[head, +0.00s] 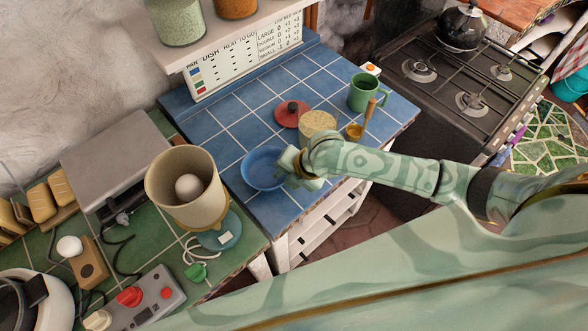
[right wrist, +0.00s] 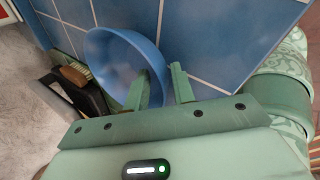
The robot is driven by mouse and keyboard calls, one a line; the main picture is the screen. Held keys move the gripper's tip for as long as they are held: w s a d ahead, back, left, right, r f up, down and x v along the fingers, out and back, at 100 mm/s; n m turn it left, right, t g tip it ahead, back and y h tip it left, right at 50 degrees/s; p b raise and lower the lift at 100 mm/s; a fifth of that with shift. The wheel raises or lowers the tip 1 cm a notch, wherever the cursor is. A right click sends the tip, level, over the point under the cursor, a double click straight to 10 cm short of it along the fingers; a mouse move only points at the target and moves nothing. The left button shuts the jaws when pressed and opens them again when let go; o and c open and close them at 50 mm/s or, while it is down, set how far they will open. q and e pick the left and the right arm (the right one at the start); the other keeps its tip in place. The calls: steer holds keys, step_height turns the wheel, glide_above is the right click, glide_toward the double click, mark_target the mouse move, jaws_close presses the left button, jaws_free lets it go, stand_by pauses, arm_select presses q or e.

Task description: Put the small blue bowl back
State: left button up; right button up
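The small blue bowl (head: 262,170) sits on the blue tiled counter (head: 226,118), near its front edge. It also shows in the right wrist view (right wrist: 112,62). My right gripper (head: 288,166) is at the right side of the bowl. In the right wrist view its two fingers (right wrist: 162,82) stand apart, one inside the bowl and one outside, with the rim between them. A gap shows between the fingers, so it looks open around the bowl's wall. My left gripper is out of view.
Near the gripper stand a tan round container (head: 317,122), a red lid (head: 291,112), a green mug (head: 364,92) and a wooden-handled scoop (head: 356,130). A large beige cup (head: 186,186) stands left of the bowl. A shelf (head: 222,38) overhangs the back. Blue tiles behind the bowl are clear.

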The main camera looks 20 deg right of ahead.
steer(key=p+v, duration=0.2)
steer(key=v, duration=0.9)
steer(key=shift+p, duration=0.3)
steer(key=shift+s, duration=0.1)
